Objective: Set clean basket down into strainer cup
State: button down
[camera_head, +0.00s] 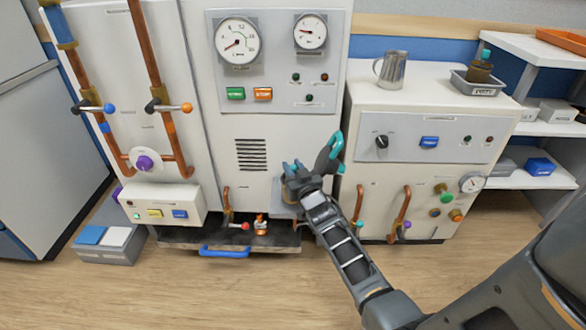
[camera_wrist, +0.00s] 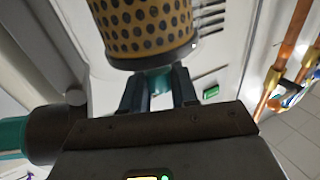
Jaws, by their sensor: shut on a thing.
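My gripper (camera_wrist: 160,88) is shut on the teal end piece of a brass-coloured perforated basket (camera_wrist: 143,24). In the wrist view the basket is cut off by the top edge, and its dark rim is toward my fingers. In the head view my gripper (camera_head: 296,170) is in front of the lower right of the middle cabinet, and my wrist hides most of the held basket. I cannot make out the strainer cup clearly; the area behind my gripper is covered.
A metal jug (camera_head: 392,70) and a grey tray (camera_head: 478,88) with a dark brown teal-topped basket (camera_head: 480,66) stand on the right cabinet. Copper pipes (camera_head: 357,205) stick out near my arm. A dark drip tray (camera_head: 185,238) with a blue handle lies low ahead. The front floor is clear.

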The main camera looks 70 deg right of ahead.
jog(key=shift+s+d+f+p, duration=0.3)
jog(key=shift+s+d+f, duration=0.3)
jog(key=shift+s+f, duration=0.35)
jog(key=c, duration=0.8)
grip_release()
jog(key=shift+r, duration=0.1)
jog(key=shift+w+a+r+b, duration=0.1)
jog(key=shift+w+b, duration=0.05)
jog(key=shift+b, duration=0.25)
jog(key=r+p, duration=0.1)
jog(key=r, duration=0.1)
jog(key=r+p, duration=0.2)
jog(key=r, duration=0.1)
jog(key=r+p, duration=0.2)
jog(key=shift+w+r, duration=0.3)
jog(key=shift+w, duration=0.05)
notch_tip(320, 180, up, 11)
jog(key=p, duration=1.1)
jog(key=w+a+f+n+t+y, duration=0.1)
jog(key=w+a+n+y, duration=0.1)
jog(key=a, duration=0.7)
jog(key=w+a+f+n+t+y+p, duration=0.1)
jog(key=w+a+n+t+y, duration=0.1)
jog(key=a, duration=0.8)
jog(key=w+a+f+n+t+y, duration=0.1)
jog(key=w+a+y, duration=0.3)
jog(key=a, duration=0.5)
jog(key=shift+w+a+f+n+t, duration=0.3)
jog(key=shift+w+f+n, duration=0.1)
jog(key=shift+f+n, duration=0.1)
